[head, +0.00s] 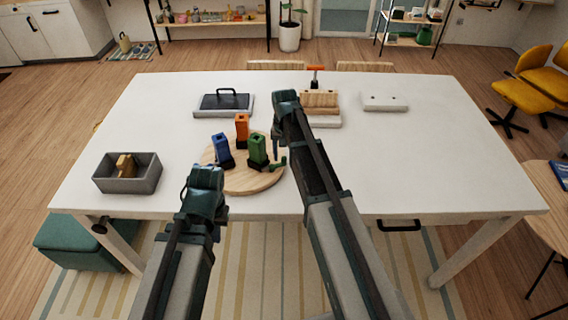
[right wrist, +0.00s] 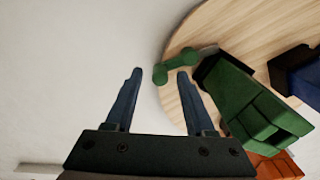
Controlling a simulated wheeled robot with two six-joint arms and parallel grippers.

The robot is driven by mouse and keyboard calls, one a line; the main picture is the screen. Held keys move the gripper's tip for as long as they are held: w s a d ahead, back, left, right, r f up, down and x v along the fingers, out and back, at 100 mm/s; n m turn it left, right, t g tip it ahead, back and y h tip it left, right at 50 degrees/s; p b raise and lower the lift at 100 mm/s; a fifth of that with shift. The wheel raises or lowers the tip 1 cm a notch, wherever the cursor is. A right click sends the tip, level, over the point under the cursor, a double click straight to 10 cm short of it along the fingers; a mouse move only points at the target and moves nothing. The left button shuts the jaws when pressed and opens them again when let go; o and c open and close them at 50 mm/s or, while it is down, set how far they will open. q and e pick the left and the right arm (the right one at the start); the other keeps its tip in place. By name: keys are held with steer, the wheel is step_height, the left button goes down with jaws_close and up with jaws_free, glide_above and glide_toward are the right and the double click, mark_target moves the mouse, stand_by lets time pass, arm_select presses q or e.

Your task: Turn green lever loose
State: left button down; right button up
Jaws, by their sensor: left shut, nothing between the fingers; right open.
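A green block (head: 257,148) with a dark base stands on a round wooden board (head: 222,184), and its green lever (head: 279,163) sticks out to the right. My right gripper (head: 277,150) is above the lever side of the board. In the right wrist view, the green lever (right wrist: 176,67) lies just beyond and between the open fingertips, nearer the right finger. The green block (right wrist: 250,105) is right of the fingers. My left gripper (head: 205,172) is shut and empty at the board's front left. Whether a finger touches the lever, I cannot tell.
A blue block (head: 221,148) and an orange block (head: 242,126) share the board. A grey bin (head: 128,181) with a wooden piece stands left. A dark-topped tray (head: 224,103), a wooden block (head: 320,100) and a white plate (head: 384,101) are behind. The table's right is clear.

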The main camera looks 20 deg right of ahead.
steer(key=shift+f, duration=0.35)
jaws_close()
steer(key=shift+w, duration=0.1)
steer(key=n, duration=0.1)
steer(key=w+n, duration=0.1)
steer(key=n, duration=0.2)
steer(key=shift+w+a, duration=0.25)
steer(key=shift+w, duration=0.05)
steer(key=shift+w+a+n, duration=0.2)
steer(key=shift+w+n, duration=0.05)
steer(key=shift+n, duration=0.75)
steer(key=shift+w+a+n, duration=0.2)
steer(key=shift+w+n, duration=0.05)
steer(key=shift+n, duration=0.75)
